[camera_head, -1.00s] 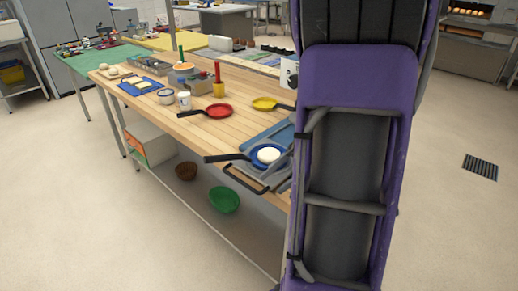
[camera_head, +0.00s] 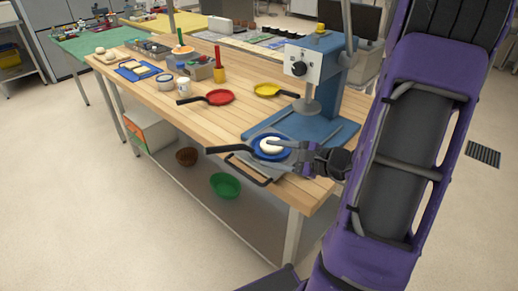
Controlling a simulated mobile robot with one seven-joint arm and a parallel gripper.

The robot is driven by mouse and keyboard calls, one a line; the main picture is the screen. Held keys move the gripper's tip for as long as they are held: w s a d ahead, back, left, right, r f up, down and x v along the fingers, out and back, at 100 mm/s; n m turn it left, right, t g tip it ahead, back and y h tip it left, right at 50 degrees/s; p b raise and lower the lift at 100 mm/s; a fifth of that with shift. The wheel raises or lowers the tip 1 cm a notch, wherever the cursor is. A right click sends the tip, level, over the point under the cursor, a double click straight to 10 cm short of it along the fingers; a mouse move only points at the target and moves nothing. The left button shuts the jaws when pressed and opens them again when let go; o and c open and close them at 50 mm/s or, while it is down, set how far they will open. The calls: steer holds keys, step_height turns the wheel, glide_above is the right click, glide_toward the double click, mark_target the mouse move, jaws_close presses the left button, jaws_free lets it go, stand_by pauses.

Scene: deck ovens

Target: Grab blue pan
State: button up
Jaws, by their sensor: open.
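The blue pan (camera_head: 257,156) rests near the front right edge of the wooden table, by the blue press. A round white piece, perhaps dough, lies in it, and its dark handle (camera_head: 228,149) points left. My gripper (camera_head: 284,151) is at the right side of the pan, with its jaws open towards it. The fingers overlap the pan's right rim in the picture; I cannot tell whether they touch it.
A blue press (camera_head: 319,80) stands right behind the pan. A red pan (camera_head: 220,97) and a yellow pan (camera_head: 267,90) lie farther back on the wooden table (camera_head: 228,121). A green bowl (camera_head: 225,185) sits on the lower shelf. Table space left of the blue pan is clear.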

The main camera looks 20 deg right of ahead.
mark_target(247, 148)
steer(key=x, duration=1)
steer(key=shift+w+d+r, duration=0.1)
steer(key=shift+d+r, duration=0.05)
steer(key=shift+d, duration=0.05)
jaws_close()
